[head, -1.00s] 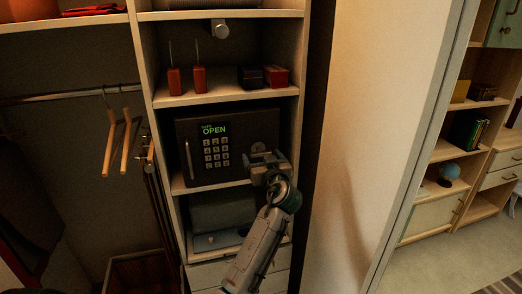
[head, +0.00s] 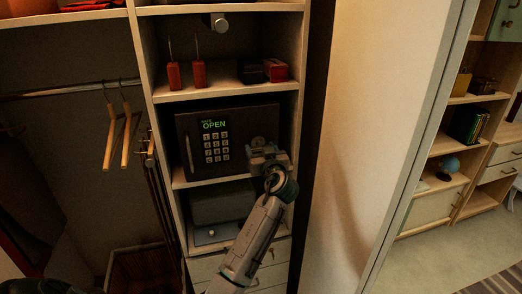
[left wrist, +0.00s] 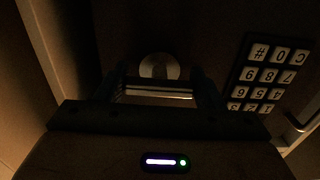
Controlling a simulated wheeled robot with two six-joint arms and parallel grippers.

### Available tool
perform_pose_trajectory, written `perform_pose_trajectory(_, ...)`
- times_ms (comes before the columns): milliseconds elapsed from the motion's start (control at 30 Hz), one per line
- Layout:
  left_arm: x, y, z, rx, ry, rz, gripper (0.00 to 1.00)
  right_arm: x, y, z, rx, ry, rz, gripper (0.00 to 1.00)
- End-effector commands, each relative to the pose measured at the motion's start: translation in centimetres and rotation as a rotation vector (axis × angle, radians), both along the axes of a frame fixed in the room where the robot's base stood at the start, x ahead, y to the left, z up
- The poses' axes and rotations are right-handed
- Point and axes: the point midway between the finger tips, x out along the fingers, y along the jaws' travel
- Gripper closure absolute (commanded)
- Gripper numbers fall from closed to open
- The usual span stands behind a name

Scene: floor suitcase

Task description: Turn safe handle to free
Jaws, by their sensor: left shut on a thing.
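The dark safe (head: 237,130) sits on a middle shelf of the closet column, with a green "OPEN" on its display (head: 214,125) and a keypad (head: 216,148) below it. My left gripper (head: 262,149) is at the right side of the safe's front and covers most of the handle there. In the left wrist view the handle (left wrist: 158,93) shows as a pale bar between the two fingers, in front of a round disc (left wrist: 160,66). The gripper (left wrist: 157,92) is shut on the handle. The handle's exact angle is hard to judge. My right gripper is not in view.
Red and dark boxes (head: 276,69) stand on the shelf above. A grey box (head: 222,203) sits on the shelf below, above drawers. Wooden hangers (head: 110,140) hang at left. A pale panel (head: 365,130) stands right of the column.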

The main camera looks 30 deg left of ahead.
Motion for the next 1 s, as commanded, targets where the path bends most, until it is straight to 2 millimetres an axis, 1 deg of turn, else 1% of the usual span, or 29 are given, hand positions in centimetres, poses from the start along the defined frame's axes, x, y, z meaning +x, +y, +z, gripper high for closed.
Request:
perform_pose_trajectory(267,0.0,0.0,0.0,0.086,0.101,0.000,0.61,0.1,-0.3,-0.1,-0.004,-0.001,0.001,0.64)
perform_pose_trajectory(567,-0.1,0.1,0.1,0.262,0.306,0.000,0.61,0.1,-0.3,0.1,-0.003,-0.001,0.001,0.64)
perform_pose_trajectory(1000,-0.2,0.2,0.4,0.534,0.625,0.000,0.61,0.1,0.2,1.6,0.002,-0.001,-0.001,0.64)
